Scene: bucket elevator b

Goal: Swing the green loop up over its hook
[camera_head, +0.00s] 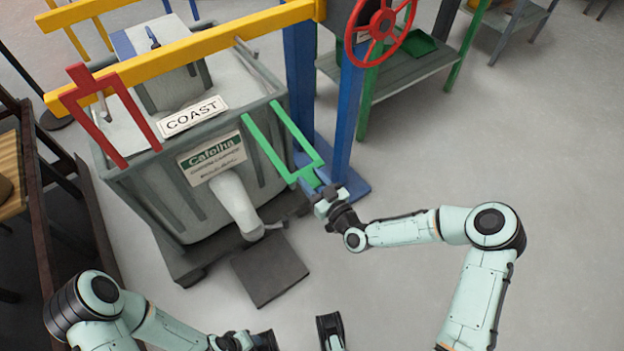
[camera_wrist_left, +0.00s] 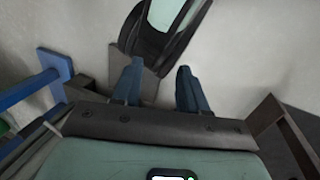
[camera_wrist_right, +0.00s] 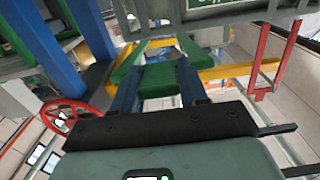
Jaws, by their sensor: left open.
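The green loop (camera_head: 262,147) is tilted outward and down from the front right of the grey bin, its handle end low. My right gripper (camera_head: 325,199) is at that handle. In the right wrist view the green handle (camera_wrist_right: 161,84) fills the gap between my right fingers, which appear shut on it. The loop's hook cannot be made out clearly; a small pale fitting (camera_head: 243,46) shows near the yellow beam. My left gripper (camera_wrist_left: 157,82) is open and empty, pointing at the floor; in the head view it shows only partly at the bottom edge (camera_head: 248,342).
The grey bin (camera_head: 181,208) carries a red loop (camera_head: 90,125) standing up across the yellow beam (camera_head: 175,55). Blue posts (camera_head: 347,125) and a red wheel (camera_head: 382,22) stand close to the right. A pale spout (camera_head: 236,200) sticks out in front. The floor at right is free.

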